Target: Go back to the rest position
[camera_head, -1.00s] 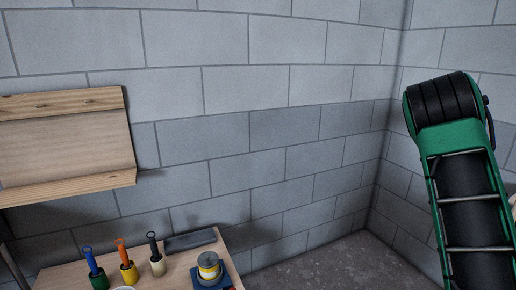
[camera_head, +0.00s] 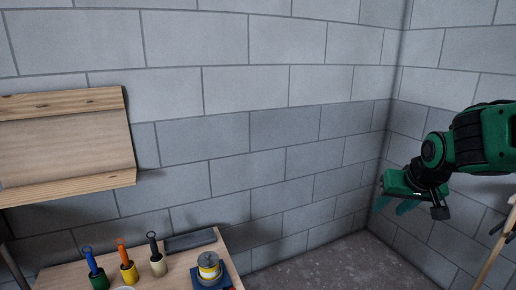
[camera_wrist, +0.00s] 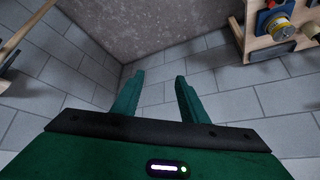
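My gripper (camera_head: 391,207) is in the right of the head view, in front of the corner of the block walls, well away from the bench. It also shows in the wrist view (camera_wrist: 159,76), where its two green fingers stand apart with nothing between them. My gripper is open and empty.
A wooden bench (camera_head: 60,278) at lower left bears a blue-handled tool in a green pot (camera_head: 98,279), an orange one in a yellow pot (camera_head: 128,272), a dark one in a cream pot (camera_head: 158,264), a dark grey slab (camera_head: 190,240) and a yellow tin (camera_head: 208,266). A wooden rack (camera_head: 65,150) hangs above.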

